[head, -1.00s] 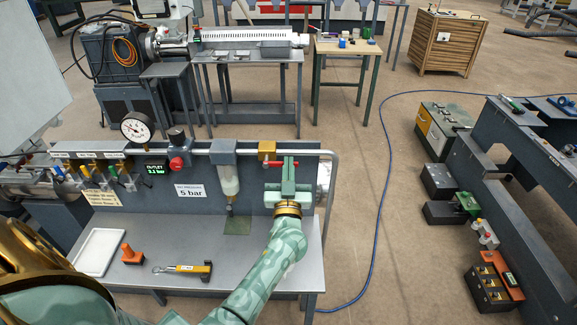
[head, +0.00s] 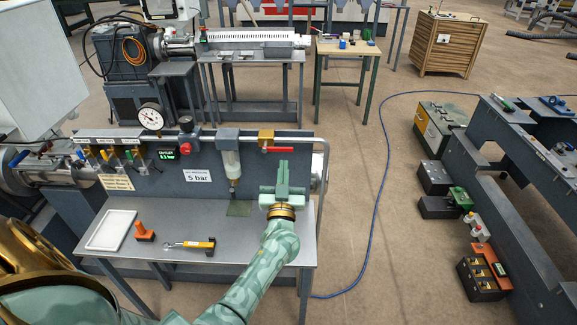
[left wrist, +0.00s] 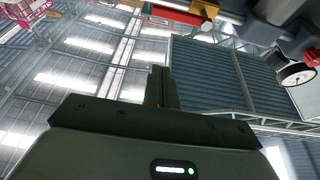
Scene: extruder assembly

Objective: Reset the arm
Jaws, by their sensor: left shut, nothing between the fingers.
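My left gripper (head: 283,176), green with a brass-coloured wrist ring, points up in front of the panel's right part, over the bench. Its fingers are together with nothing between them. In the left wrist view the fingers (left wrist: 160,88) stand close together against the roof. The red valve handle (head: 277,149) lies level on the panel just behind and above the fingertips, with a brass body (head: 266,137). It seems apart from the gripper. My right gripper is not in view.
The grey bench (head: 150,265) holds a white tray (head: 110,231), an orange piece (head: 143,231) and a yellow-black tool (head: 190,245). The panel carries a round gauge (head: 151,117), a red knob (head: 185,143) and a clear filter bowl (head: 231,162). Open floor with a blue hose (head: 377,190) lies right.

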